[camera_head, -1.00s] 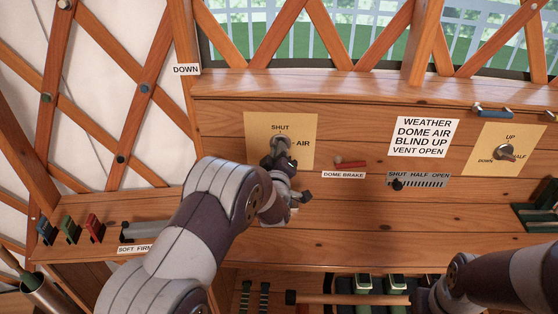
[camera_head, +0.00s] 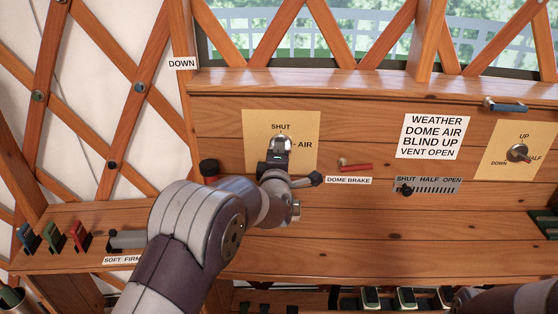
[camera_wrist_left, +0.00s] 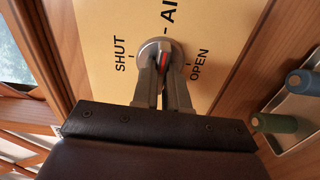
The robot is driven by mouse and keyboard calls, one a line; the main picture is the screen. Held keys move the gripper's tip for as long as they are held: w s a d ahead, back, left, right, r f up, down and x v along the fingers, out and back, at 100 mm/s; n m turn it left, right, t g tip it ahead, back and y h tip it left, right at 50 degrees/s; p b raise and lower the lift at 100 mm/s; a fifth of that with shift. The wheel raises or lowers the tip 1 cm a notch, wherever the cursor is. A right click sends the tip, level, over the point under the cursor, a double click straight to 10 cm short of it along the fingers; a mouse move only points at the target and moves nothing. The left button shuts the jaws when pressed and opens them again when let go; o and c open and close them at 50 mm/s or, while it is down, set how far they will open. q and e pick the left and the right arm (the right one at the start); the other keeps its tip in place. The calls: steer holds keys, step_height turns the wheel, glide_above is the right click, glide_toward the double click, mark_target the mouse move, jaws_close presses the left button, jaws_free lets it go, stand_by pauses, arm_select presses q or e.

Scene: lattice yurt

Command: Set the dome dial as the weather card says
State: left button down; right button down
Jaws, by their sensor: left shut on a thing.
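The dome dial sits on a yellow plate (camera_head: 300,127) lettered SHUT and AIR. The left wrist view shows the dial's round grey knob (camera_wrist_left: 153,48) with a red mark, and SHUT, AIR and OPEN around it. My left gripper (camera_head: 279,146) is shut on the knob; its fingers (camera_wrist_left: 163,82) hide part of it. The red mark between the fingers looks roughly in line with the AIR tick, though I cannot tell exactly. The white weather card (camera_head: 431,136) reads WEATHER, DOME AIR, BLIND UP, VENT OPEN. My right arm shows at the lower right, its gripper out of view.
A red dome brake lever (camera_head: 357,167) is just right of my left gripper. A vent slider (camera_head: 426,187) and an UP/HALF/DOWN dial (camera_head: 518,153) are further right. Coloured levers (camera_head: 53,237) are at the far left.

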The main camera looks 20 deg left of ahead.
arm_select(q)
steer(key=shift+n, duration=0.3)
steer(key=c, duration=1.1)
jaws_free()
steer(key=shift+c, duration=0.2)
steer(key=shift+s, duration=0.15)
steer(key=v, duration=1.2)
steer(key=shift+s, duration=0.3)
